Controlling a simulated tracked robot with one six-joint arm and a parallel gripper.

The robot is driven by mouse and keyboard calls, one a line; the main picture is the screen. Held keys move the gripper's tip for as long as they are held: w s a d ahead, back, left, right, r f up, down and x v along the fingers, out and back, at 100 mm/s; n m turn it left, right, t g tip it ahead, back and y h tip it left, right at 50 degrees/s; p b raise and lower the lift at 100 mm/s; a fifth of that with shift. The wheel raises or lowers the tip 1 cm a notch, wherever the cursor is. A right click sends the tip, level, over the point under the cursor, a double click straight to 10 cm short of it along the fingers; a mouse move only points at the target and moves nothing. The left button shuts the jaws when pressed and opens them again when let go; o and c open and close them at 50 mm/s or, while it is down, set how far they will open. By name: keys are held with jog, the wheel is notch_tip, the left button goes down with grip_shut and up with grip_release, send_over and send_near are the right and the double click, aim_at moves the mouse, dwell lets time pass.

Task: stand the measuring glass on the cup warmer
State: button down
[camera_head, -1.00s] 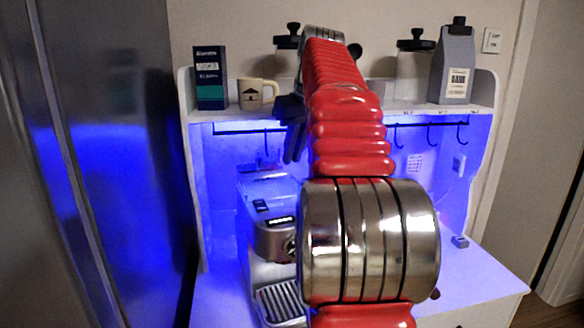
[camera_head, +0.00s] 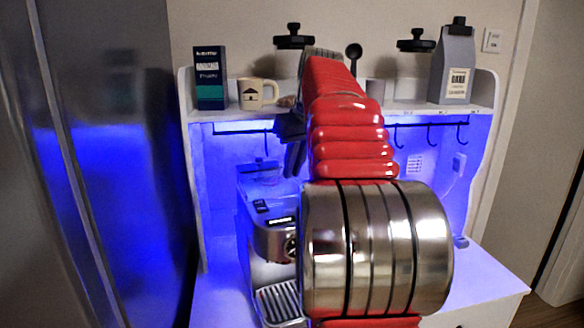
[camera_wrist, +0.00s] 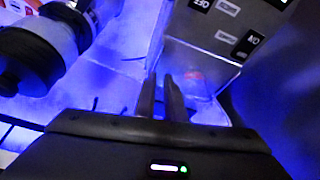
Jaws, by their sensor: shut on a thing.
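The espresso machine (camera_head: 272,240) stands on the counter, partly behind my arm. Its top (camera_head: 266,188), where a cup warmer would be, is below my gripper (camera_head: 294,160). In the wrist view, my gripper (camera_wrist: 160,98) has its two dark fingers close together. A faint, clear shape with a reddish mark, apparently the measuring glass (camera_wrist: 203,82), is at the fingertips; its outline is blurred and I cannot tell its tilt. The glass is not distinct in the head view. A panel with ON and OFF labels (camera_wrist: 225,35) is just beyond the fingers.
A shelf above holds a dark box (camera_head: 210,80), a cream mug (camera_head: 258,94), black-lidded jars and a grey bag (camera_head: 453,65). Hooks (camera_head: 430,132) hang beneath it.

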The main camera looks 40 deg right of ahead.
jog(key=c, duration=1.8)
grip_release()
jog(key=shift+f, duration=0.1)
jog(key=v, duration=1.2)
jog(key=shift+s, duration=0.1)
jog(key=a+f, duration=0.5)
jog(key=a, duration=0.5)
jog(key=a+f, duration=0.5)
jog(key=a, duration=0.6)
jog(key=s+a+f+n, duration=0.1)
jog(key=s+a+f, duration=0.3)
jog(key=f, duration=0.3)
jog(key=s+a+f+t, duration=0.1)
jog(key=s+a+f, duration=0.3)
jog(key=a+f, duration=0.2)
jog(key=s+a+f+n+y, duration=0.1)
jog(key=s+a+f, duration=0.3)
jog(key=f, duration=0.4)
jog(key=shift+s+a+f+n, duration=0.25)
jog(key=shift+s+a+n, duration=0.1)
jog(key=shift+a, duration=0.15)
